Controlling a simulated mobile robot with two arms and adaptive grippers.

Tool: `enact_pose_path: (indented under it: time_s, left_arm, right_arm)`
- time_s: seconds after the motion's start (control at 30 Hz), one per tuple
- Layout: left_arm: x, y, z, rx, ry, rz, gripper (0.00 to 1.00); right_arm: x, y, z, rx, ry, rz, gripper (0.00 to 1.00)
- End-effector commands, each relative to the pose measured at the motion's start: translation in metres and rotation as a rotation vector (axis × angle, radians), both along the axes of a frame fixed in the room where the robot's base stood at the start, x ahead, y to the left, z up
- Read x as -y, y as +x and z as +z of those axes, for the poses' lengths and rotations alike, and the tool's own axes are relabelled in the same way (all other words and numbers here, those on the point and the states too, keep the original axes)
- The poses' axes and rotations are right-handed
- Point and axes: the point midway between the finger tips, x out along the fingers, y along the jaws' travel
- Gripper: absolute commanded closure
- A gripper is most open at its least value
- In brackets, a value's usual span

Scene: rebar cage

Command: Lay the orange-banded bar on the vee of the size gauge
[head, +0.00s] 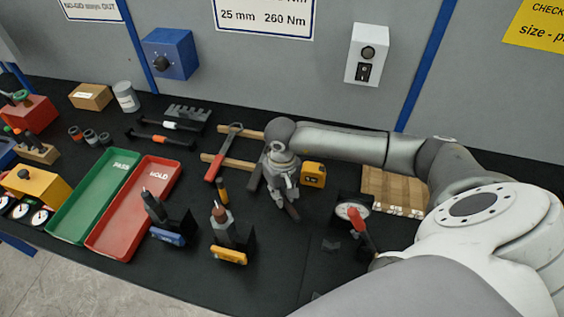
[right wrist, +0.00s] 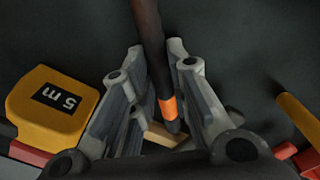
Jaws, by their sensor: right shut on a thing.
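My right gripper (head: 288,200) is above the black mat in the middle of the head view, pointing down. In the right wrist view its fingers (right wrist: 158,50) are closed around a dark bar with an orange band (right wrist: 168,107). The band shows near the bar's lower end; the upper end leaves the picture. In the head view the bar is mostly hidden by the gripper. A round white dial on a dark stand, perhaps the size gauge (head: 350,210), stands to the right of the gripper, apart from it. Its vee cannot be made out. My left gripper is not in view.
A yellow tape measure (head: 313,174) lies close beside the gripper. A red-handled tool (head: 222,155) and wooden battens (head: 228,162) lie to its left. Green (head: 95,195) and red (head: 135,205) trays are further left. A red-handled item (head: 360,228) stands by the dial.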

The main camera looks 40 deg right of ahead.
Motion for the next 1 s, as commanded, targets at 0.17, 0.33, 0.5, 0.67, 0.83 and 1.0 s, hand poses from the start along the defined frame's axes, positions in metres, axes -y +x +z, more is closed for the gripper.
enact_pose_path:
  time_s: [0.17,0.33,0.5,0.67,0.83,1.0]
  left_arm:
    - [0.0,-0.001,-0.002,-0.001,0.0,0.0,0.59]
    - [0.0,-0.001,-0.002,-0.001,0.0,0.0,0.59]
    - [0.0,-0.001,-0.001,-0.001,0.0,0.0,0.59]
    - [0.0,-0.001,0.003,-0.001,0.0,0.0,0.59]
    - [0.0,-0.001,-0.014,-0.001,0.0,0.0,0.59]
    - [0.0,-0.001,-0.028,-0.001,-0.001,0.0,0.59]
  right_arm:
    - [0.0,0.0,-0.001,0.0,0.0,0.0,0.67]
    - [0.0,0.0,-0.001,0.0,0.0,0.0,0.61]
    - [0.0,0.0,-0.001,-0.001,0.0,0.0,0.61]
    - [0.0,0.0,0.005,0.001,0.0,0.0,0.61]
    - [0.0,0.002,0.034,0.008,-0.001,0.002,0.61]
    - [0.0,0.001,0.072,0.008,-0.001,0.001,0.61]
